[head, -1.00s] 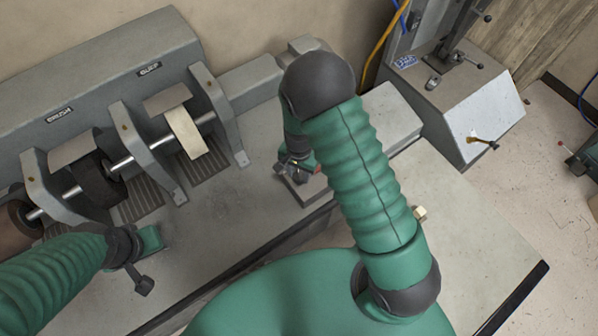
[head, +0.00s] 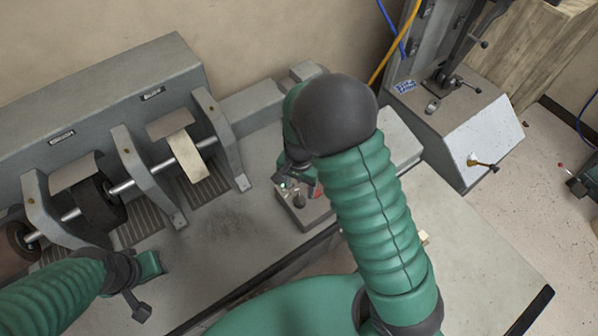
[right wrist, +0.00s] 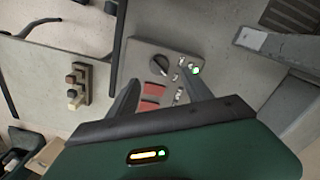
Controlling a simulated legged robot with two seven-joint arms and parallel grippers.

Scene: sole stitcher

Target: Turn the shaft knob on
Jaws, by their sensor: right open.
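The grey control panel (head: 318,212) sits at the front right of the machine bench. The knob also shows in the head view (head: 299,201). My right gripper (head: 290,182) is over the back of the panel. In the right wrist view its fingers (right wrist: 160,80) are spread and empty, one to each side of the knob. I cannot tell whether they touch the panel. My left gripper (head: 145,285) hangs over the bench at left; its jaws are unclear.
The sole stitcher's shaft with wheels (head: 187,158) and brackets lies left of the panel. A pale table (head: 480,255) stands at right, with small blocks on it (right wrist: 76,85). A grey machine (head: 465,125) stands at the back right.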

